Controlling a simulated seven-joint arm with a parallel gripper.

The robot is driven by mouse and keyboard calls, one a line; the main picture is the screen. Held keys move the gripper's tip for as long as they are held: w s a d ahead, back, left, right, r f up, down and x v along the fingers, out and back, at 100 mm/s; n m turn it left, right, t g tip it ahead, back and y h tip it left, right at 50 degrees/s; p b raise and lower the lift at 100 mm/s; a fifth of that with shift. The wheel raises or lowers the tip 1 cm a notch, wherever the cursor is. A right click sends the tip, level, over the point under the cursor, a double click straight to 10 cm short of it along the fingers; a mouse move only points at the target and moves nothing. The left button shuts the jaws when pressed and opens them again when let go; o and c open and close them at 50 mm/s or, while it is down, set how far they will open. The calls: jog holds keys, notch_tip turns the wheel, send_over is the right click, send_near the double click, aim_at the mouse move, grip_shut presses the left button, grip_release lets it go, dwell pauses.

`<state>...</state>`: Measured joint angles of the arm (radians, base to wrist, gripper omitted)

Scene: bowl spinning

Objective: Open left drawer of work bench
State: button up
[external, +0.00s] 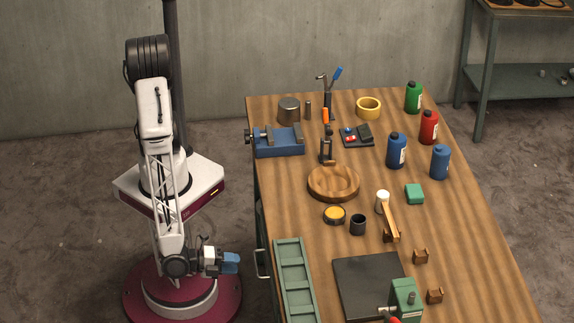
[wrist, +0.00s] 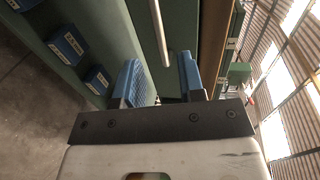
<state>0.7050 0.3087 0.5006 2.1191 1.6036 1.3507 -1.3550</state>
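The work bench (external: 469,236) has a wooden top and stands right of my arm. A green drawer front (wrist: 178,25) with a pale bar handle (wrist: 160,32) lies ahead in the wrist view. The handle also shows on the bench's left side in the external view (external: 262,264). My gripper (wrist: 160,78) is open and empty, its two blue fingers apart. The handle lies beyond the fingers, lined up with the gap between them. In the external view my gripper (external: 231,263) is left of the handle, with a small gap. The drawer looks shut, though most of its front is hidden externally.
Blue boxes (wrist: 65,45) sit at the left in the wrist view. On the bench top are a green tray (external: 293,281), a dark mat (external: 370,285), a wooden bowl (external: 333,183), a blue vise (external: 278,142) and several bottles. The floor left of the bench is clear around my base.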

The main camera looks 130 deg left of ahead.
aim_at(255, 267)
jog(key=shift+w+a, duration=0.1)
dwell(0.4)
jog(key=shift+x, duration=3.75)
grip_shut()
